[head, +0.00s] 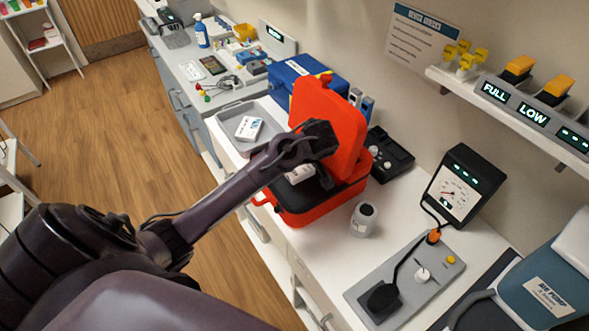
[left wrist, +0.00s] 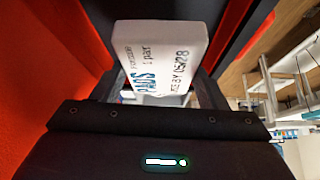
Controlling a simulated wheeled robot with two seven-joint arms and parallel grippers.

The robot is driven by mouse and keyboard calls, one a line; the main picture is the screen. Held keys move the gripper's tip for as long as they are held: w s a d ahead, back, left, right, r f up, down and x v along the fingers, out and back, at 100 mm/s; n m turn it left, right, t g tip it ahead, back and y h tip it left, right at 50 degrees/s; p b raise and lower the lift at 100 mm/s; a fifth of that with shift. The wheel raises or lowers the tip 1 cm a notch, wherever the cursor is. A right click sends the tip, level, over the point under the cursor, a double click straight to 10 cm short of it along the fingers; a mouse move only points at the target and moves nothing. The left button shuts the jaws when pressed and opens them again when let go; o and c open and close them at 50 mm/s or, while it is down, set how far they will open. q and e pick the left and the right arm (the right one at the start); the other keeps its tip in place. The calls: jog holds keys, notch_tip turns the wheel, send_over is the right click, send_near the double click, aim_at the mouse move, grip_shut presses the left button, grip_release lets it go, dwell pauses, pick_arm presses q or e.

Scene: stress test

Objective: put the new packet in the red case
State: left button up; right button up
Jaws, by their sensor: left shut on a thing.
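The red case (head: 328,117) stands open on the white counter, its lid raised at the back and its inside dark. My left gripper (head: 316,163) is over the case's open base, shut on a white packet (head: 299,174). In the left wrist view the held packet (left wrist: 160,55) reads "PADS 1 pair" and "USE BY 05/28", with red case walls around it. I cannot tell whether it touches the case floor. A second white packet (head: 249,128) lies in the grey tray (head: 230,113); its print is too small to read. My right gripper is not in view.
A grey panel with a black plug (head: 382,297) and a meter (head: 459,187) are farther right. A blue case (head: 303,74) and a black device (head: 389,152) stand behind. My left arm crosses the counter edge.

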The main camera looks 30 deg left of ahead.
aim_at(295, 172)
pick_arm(q)
jog(key=shift+f, duration=0.45)
notch_tip(295, 172, down, 4)
jog(key=shift+a+r+p, duration=0.1)
jog(key=shift+r+p, duration=0.05)
jog(key=shift+p, duration=0.15)
jog(key=o, duration=0.7)
jog(key=shift+o, duration=0.2)
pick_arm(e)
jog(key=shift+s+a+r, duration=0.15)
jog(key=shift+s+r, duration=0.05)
